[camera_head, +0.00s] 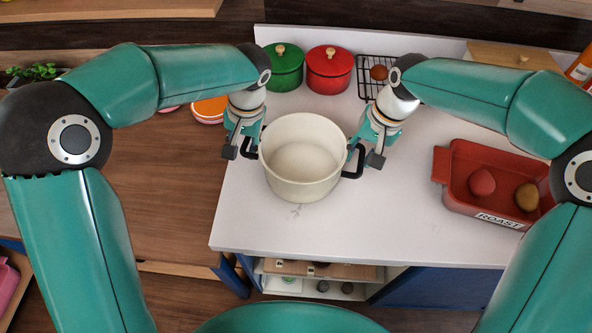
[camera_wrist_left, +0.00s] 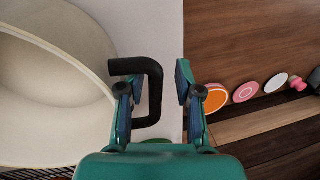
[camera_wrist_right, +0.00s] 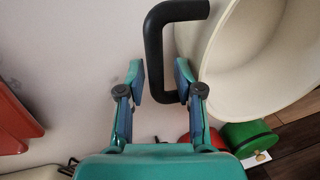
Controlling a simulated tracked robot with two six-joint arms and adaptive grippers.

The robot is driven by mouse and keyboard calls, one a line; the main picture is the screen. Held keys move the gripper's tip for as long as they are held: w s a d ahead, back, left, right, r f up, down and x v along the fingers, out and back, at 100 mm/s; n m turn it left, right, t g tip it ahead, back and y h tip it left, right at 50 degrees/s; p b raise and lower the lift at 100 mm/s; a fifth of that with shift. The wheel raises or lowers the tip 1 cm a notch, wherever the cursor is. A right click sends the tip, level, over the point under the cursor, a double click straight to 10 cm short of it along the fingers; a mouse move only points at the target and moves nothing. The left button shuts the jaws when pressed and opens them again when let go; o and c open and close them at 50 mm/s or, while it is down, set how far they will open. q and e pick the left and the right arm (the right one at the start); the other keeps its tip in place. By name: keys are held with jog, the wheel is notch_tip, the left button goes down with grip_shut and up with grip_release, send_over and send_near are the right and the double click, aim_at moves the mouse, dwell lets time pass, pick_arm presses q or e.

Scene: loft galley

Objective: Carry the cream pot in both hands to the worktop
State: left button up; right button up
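The cream pot (camera_head: 303,165), empty with two black handles, appears to stand upright on the white worktop (camera_head: 400,225). My left gripper (camera_head: 240,150) is at the pot's left handle. In the left wrist view the black left handle (camera_wrist_left: 155,92) reaches between its two parted fingers. My right gripper (camera_head: 364,154) is at the pot's right handle. In the right wrist view the black right handle (camera_wrist_right: 153,50) lies between its parted fingers, nearer the pot-side finger. Neither gripper is closed on a handle. The pot's base contact is partly hidden by its body.
Green (camera_head: 284,68) and red (camera_head: 329,70) lidded pots and a wire rack (camera_head: 366,90) stand behind the pot. A red roast dish (camera_head: 450,190) with food inside sits at the right. A lower brown wooden surface (camera_head: 165,200) lies left. The worktop before the pot is clear.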

jog(key=shift+r, duration=0.1)
pick_arm(q)
notch_tip(320, 180, up, 8)
jog(key=d, duration=0.1)
jog(key=shift+d, duration=0.25)
pick_arm(e)
notch_tip(320, 180, up, 12)
jog(key=d, duration=0.2)
jog(key=shift+s+d+f, duration=0.15)
jog(key=shift+f, duration=0.1)
pick_arm(q)
jog(key=shift+s+f, duration=0.1)
jog(key=shift+f, duration=0.05)
dwell(0.5)
